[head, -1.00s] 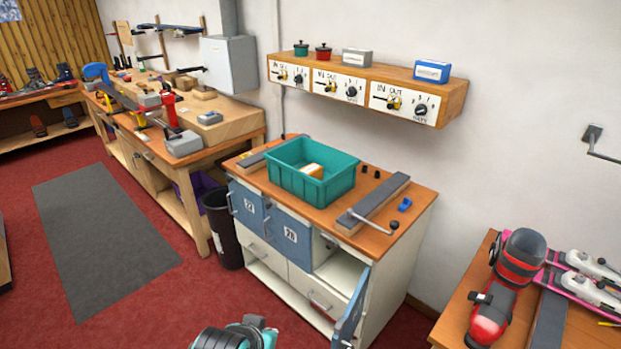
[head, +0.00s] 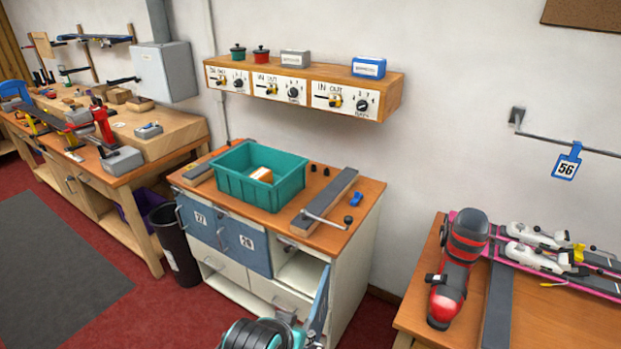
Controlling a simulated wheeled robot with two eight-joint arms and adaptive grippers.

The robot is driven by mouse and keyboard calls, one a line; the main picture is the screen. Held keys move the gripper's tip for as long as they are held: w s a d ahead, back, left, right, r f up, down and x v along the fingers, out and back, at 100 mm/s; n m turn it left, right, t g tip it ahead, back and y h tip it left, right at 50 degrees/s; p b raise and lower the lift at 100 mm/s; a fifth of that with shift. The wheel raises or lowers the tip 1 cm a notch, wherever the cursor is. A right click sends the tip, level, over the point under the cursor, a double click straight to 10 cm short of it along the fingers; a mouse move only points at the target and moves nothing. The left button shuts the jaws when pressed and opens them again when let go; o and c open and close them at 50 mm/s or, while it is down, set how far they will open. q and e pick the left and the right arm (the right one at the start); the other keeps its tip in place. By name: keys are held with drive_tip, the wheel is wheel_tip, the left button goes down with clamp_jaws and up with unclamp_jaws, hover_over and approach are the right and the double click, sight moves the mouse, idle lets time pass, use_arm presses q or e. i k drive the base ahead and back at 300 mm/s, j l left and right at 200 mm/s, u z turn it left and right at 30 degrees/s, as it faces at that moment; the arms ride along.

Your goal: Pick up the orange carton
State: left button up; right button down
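The orange carton (head: 262,174) lies inside the teal crate (head: 232,184) on top of the cabinet. It is small, orange and white, and the crate's front wall hides its lower part.
The cabinet's lower door (head: 319,303) stands open. A grey bar (head: 331,196) and a blue clip (head: 356,198) lie right of the crate. A wooden shelf (head: 300,89) hangs above. A ski boot (head: 459,268) stands on the right table. A black bin (head: 177,246) is at left.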

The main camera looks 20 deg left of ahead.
sight(264, 175)
drive_tip(key=i+j+z, duration=0.1)
drive_tip(key=j+z, duration=1.15)
drive_tip(key=k+j, duration=0.1)
drive_tip(key=j, duration=0.3)
drive_tip(key=j+z, duration=0.15)
drive_tip(key=j, duration=0.25)
drive_tip(key=k+j, duration=0.15)
drive_tip(key=j, duration=0.25)
drive_tip(key=k+j+z, duration=0.1)
drive_tip(key=j, duration=0.3)
drive_tip(key=k+j, duration=0.1)
drive_tip(key=j, duration=0.3)
drive_tip(key=k+j+z, duration=0.15)
drive_tip(key=j, duration=0.25)
drive_tip(key=k+j, duration=0.1)
drive_tip(key=j, duration=0.25)
drive_tip(key=i+j, duration=0.25)
drive_tip(key=i+z, duration=0.05)
drive_tip(key=i, duration=0.05)
